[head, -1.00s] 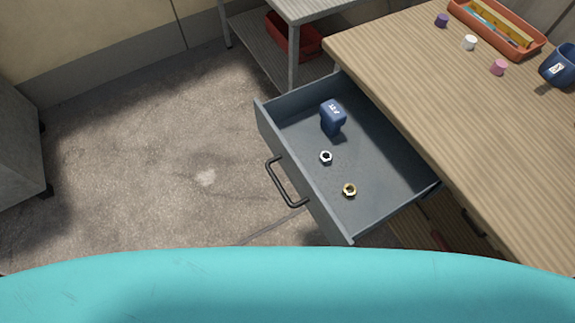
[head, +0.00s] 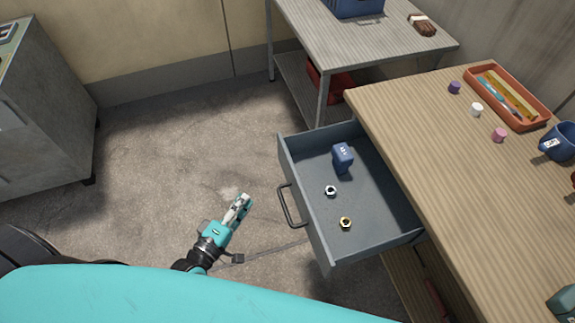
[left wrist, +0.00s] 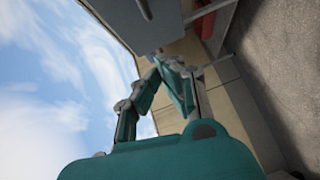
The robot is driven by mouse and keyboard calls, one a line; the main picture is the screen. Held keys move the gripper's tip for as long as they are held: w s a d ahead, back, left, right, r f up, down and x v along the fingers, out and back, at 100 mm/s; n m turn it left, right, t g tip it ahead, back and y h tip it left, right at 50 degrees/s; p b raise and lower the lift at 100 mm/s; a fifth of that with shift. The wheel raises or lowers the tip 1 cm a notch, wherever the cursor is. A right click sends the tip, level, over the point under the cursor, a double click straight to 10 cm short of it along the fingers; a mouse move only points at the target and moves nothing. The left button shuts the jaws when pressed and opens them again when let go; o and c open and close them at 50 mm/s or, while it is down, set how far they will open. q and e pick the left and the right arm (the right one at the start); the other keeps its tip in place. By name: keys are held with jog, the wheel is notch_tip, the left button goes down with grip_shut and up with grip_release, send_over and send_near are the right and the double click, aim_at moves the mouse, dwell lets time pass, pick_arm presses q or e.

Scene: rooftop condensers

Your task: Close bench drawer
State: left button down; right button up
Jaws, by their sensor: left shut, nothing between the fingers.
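The grey bench drawer (head: 372,204) is pulled well out from the wooden bench (head: 455,165) in the head view. Its dark bar handle (head: 289,207) is on the left-facing front. Inside lie a blue block-like item (head: 342,157), a silver nut (head: 330,191) and a brass nut (head: 346,223). My left gripper (head: 243,202) is shut and empty, left of the handle and apart from it. The left wrist view shows sky, walls and teal arm parts of mine, and I cannot make out the drawer's inside there. My right gripper is not in view.
On the bench stand an orange tray (head: 478,82), small purple, white and pink pieces, and a blue mug (head: 560,143). A grey table (head: 375,50) stands behind the drawer. A grey cabinet (head: 45,120) is at the left. The floor left of the drawer is clear.

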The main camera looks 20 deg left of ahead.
pick_arm(q)
notch_tip(320, 180, up, 2)
jog(key=r+n, duration=0.1)
jog(key=n, duration=0.1)
send_near(282, 151)
jog(key=w+a, duration=0.2)
jog(key=shift+t, duration=0.4)
jog(key=w+d, duration=0.1)
jog(key=w+d+p, duration=0.1)
jog(key=w+d, duration=0.1)
jog(key=shift+f, duration=0.35)
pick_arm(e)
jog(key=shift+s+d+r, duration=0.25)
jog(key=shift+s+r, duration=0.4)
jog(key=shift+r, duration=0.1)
pick_arm(q)
jog(key=shift+d, duration=0.15)
